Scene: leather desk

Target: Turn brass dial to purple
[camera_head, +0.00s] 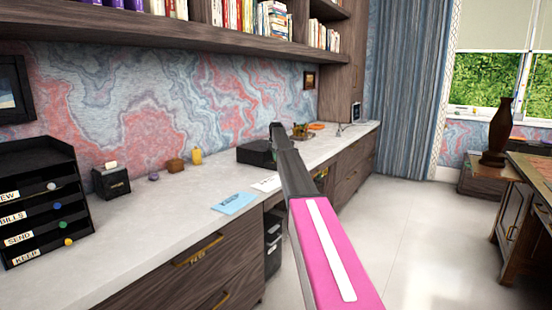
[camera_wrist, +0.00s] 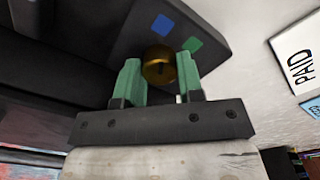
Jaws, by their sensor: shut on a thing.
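The brass dial (camera_wrist: 158,66) sits on the sloping face of a dark box (camera_wrist: 122,40) in the wrist view. The green fingers of my gripper (camera_wrist: 159,82) stand on either side of the dial and are shut on it. A blue square (camera_wrist: 162,25) and a green square (camera_wrist: 192,44) show on the box face by the dial. No purple mark is visible; part of the face is hidden behind the fingers. A dark mark shows on the dial, but its pointing direction is unclear. In the head view a black box (camera_head: 255,153) stands beside my arm; the dial is not visible there.
A white PAID card (camera_wrist: 299,50) lies right of the box in the wrist view. A blue paper (camera_head: 234,203) lies on the pale counter (camera_head: 130,235). A black tray stack (camera_head: 42,200) stands left. A shelf (camera_head: 150,38) overhangs the back. The counter's front is mostly clear.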

